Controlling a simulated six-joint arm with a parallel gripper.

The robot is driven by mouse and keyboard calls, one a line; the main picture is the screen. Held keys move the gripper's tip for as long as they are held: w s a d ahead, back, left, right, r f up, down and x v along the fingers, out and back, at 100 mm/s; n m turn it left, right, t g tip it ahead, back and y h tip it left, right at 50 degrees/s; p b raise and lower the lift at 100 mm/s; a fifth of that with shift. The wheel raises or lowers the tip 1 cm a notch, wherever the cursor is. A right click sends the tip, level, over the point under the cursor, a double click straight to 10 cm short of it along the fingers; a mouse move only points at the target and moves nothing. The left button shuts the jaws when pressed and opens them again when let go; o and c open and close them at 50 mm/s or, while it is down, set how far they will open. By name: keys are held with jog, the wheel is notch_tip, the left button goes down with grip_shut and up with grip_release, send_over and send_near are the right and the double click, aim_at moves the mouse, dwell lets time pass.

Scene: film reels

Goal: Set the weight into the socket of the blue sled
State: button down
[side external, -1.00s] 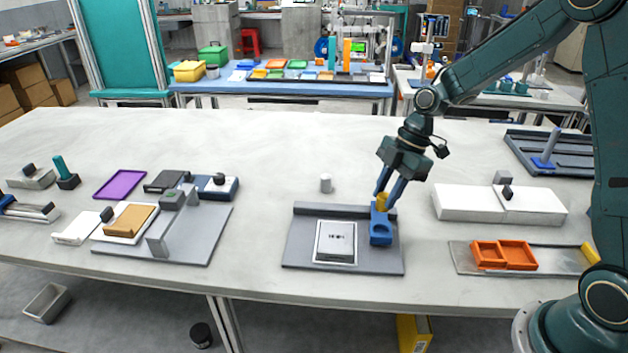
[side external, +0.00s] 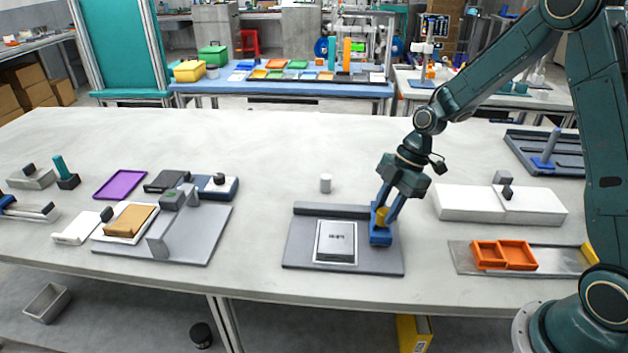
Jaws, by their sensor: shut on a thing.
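The yellow weight (side external: 381,216) is between the fingers of my gripper (side external: 384,219), which is shut on it. The blue sled (side external: 380,239) stands at the right side of the grey base plate (side external: 375,264). The weight is at the sled's socket, and the weight and fingers hide the opening. I cannot tell whether the weight is inside the socket or just above it.
A framed grey panel (side external: 335,242) lies on the plate left of the sled. A small grey cylinder (side external: 325,183) stands behind the plate. White blocks (side external: 470,203) and an orange tray (side external: 504,254) are to the right. The table's back middle is clear.

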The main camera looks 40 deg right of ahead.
jog(key=shift+f, duration=1.05)
jog(key=shift+f, duration=0.65)
dwell(1.0)
jog(key=c, duration=1.4)
grip_release()
jog(key=shift+r, duration=0.1)
jog(key=v, duration=1.1)
